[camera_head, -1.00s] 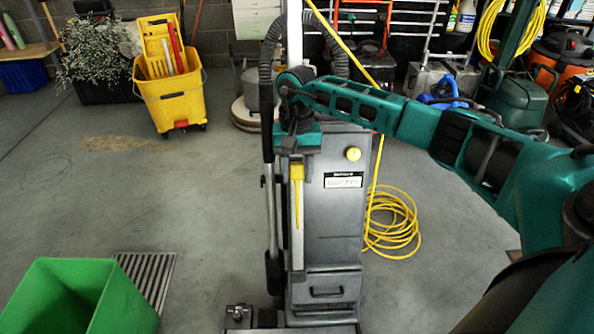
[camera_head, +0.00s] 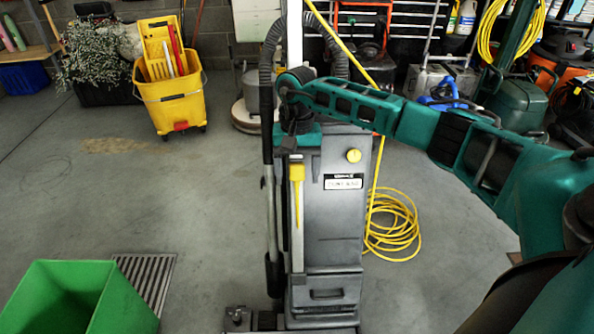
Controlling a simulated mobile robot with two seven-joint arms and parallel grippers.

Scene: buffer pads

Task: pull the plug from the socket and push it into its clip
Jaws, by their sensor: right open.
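My right arm reaches in from the right to the upper front of a grey upright floor machine (camera_head: 333,225). My right gripper (camera_head: 297,150) points down there and is open; its fingertips are hard to make out. Just below it is a yellow piece (camera_head: 297,172) on top of a pale upright strip, close to the gripper; I cannot tell if they touch or if this is the plug or its clip. A yellow cord (camera_head: 374,185) runs down behind the machine to a coil on the floor. No socket can be made out. My left gripper is out of view.
A green bin (camera_head: 125,300) stands at front left beside a floor grate (camera_head: 150,278). A yellow mop bucket (camera_head: 172,98) stands at the back left. Shelves and other machines line the back. The floor left of the machine is mostly clear.

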